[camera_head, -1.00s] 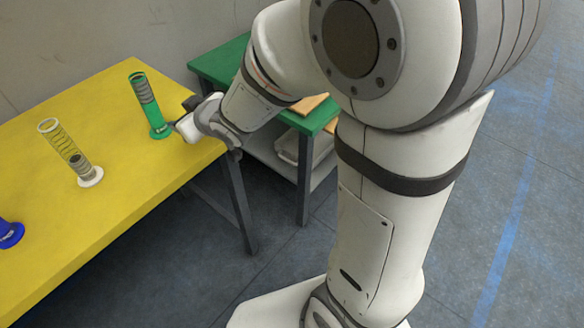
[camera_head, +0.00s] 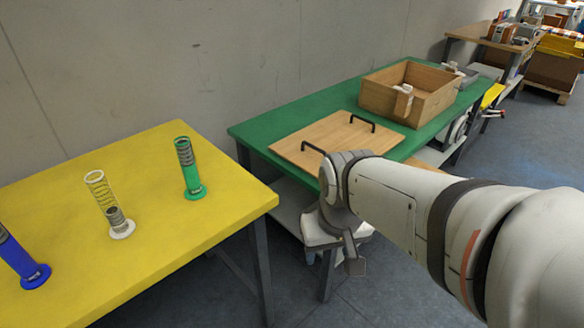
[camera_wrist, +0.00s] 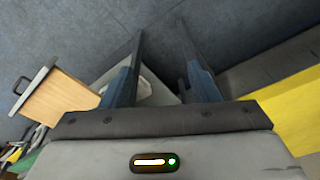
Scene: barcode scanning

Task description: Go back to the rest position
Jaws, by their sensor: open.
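My gripper (camera_head: 354,262) hangs fingers-down in front of the green table, apart from both tables in the head view. In the wrist view its two dark fingers (camera_wrist: 160,32) stand apart with nothing held between them. A grey shelf and a pale item on it show behind the fingers, with grey floor beyond.
The yellow table (camera_head: 160,250) at left bears upright blue (camera_head: 22,262), clear (camera_head: 107,205) and green (camera_head: 188,168) cylinders holding coils. The green table (camera_head: 270,126) bears a wooden board (camera_head: 335,140) with two black handles and an open wooden box (camera_head: 385,95). Floor is free at right.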

